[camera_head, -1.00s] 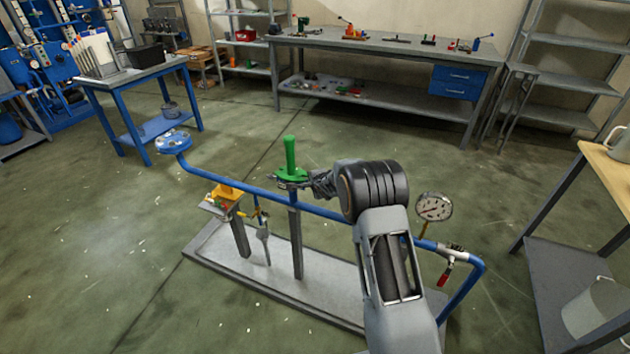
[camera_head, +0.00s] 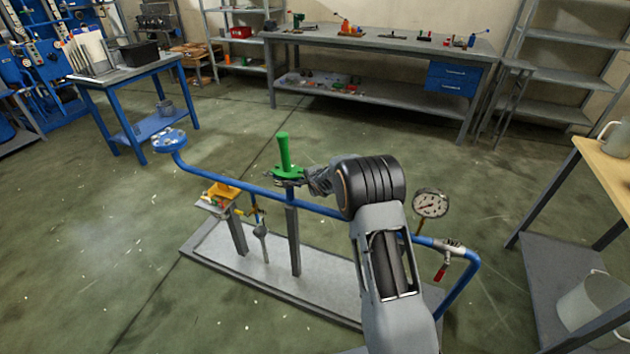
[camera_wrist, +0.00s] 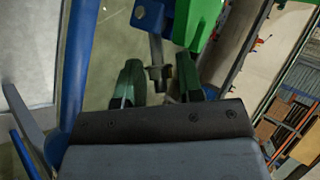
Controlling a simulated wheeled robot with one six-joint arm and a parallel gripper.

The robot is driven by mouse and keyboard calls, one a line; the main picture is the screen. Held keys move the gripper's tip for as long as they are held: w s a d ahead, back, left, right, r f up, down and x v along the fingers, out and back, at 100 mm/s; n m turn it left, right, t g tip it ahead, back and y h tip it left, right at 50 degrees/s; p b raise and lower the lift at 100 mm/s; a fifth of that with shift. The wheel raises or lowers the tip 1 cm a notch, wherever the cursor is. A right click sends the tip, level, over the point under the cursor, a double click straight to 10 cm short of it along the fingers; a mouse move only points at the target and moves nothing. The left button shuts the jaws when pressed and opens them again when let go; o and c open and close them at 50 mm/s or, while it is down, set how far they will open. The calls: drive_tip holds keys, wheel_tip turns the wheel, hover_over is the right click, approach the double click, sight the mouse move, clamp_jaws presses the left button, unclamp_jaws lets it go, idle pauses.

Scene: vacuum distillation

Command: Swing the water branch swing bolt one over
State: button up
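A blue pipe (camera_head: 317,208) runs over a low grey skid, and a green upright fitting (camera_head: 284,152) stands on it. My gripper (camera_head: 300,181) is at the base of this fitting, on its right side; its fingertips are too small to read there. In the wrist view, a grey metal bolt with a nut (camera_wrist: 157,72), likely the swing bolt, shows between the two fingers of my gripper (camera_wrist: 160,82). The fingers are apart, with visible gaps beside the bolt. The green fitting (camera_wrist: 205,20) and a blue part (camera_wrist: 150,14) sit at the bolt's upper end.
A blue flange (camera_head: 170,140) ends the pipe at left. A pressure gauge (camera_head: 430,205) and a red-handled valve (camera_head: 441,271) are right of my arm. The floor (camera_head: 90,240) at left is clear.

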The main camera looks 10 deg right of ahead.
drive_tip(key=p+v, duration=0.2)
drive_tip(key=v, duration=1.1)
drive_tip(key=shift+s+r, duration=0.1)
